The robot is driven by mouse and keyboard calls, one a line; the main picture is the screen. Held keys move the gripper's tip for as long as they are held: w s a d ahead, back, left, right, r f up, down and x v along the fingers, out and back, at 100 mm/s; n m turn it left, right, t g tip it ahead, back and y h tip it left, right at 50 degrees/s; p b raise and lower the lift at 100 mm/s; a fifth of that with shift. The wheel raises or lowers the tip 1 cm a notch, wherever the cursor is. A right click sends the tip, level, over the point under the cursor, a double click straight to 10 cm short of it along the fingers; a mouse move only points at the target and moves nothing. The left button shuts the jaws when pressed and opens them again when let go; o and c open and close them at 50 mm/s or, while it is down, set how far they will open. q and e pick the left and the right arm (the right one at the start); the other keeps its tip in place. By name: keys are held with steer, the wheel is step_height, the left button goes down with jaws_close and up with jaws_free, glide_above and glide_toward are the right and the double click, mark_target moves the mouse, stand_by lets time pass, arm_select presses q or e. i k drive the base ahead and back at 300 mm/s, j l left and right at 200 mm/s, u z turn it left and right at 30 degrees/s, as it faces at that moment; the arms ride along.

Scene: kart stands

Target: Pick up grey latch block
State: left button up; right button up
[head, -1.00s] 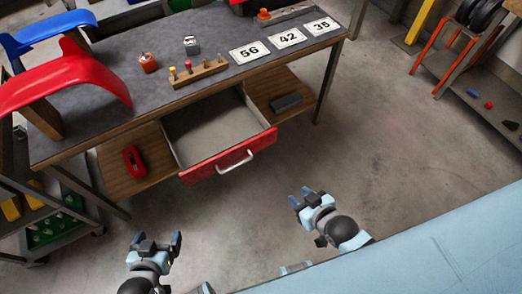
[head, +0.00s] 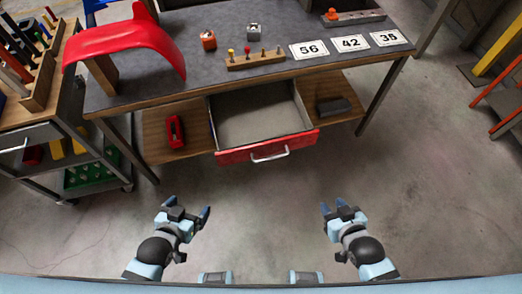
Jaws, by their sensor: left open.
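My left gripper (head: 187,207) is open and empty, low in front of the bench and well apart from the block. My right gripper (head: 334,208) also looks open and empty, in front of the bench to the right of the drawer.
The open red-fronted drawer (head: 267,150) juts out from the workbench (head: 290,23). A wooden peg rack (head: 257,60) stands in front of the grey block. A red fender (head: 130,42) is at left; number cards (head: 309,49) lie at right. A dark grey block (head: 333,106) lies on the lower shelf.

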mark_target(253, 35)
steer(key=u, duration=0.35)
steer(key=l+u, duration=0.2)
steer(key=u, duration=0.25)
steer(key=i+l+u, duration=0.1)
steer(key=l+u, duration=0.15)
steer(key=u, duration=0.15)
steer(key=l+u, duration=0.2)
steer(key=u, duration=0.25)
steer(key=l+u, duration=0.2)
steer(key=l, duration=0.15)
steer(key=k+l+u, duration=0.2)
steer(key=l, duration=0.15)
steer(key=l+u, duration=0.2)
steer(key=l, duration=0.15)
steer(key=k+l, duration=0.15)
steer(key=l, duration=0.2)
steer(key=k+l+u, duration=0.15)
steer(key=l, duration=0.2)
steer(key=k+l, duration=0.2)
steer(key=l, duration=0.15)
steer(key=i+u, duration=0.05)
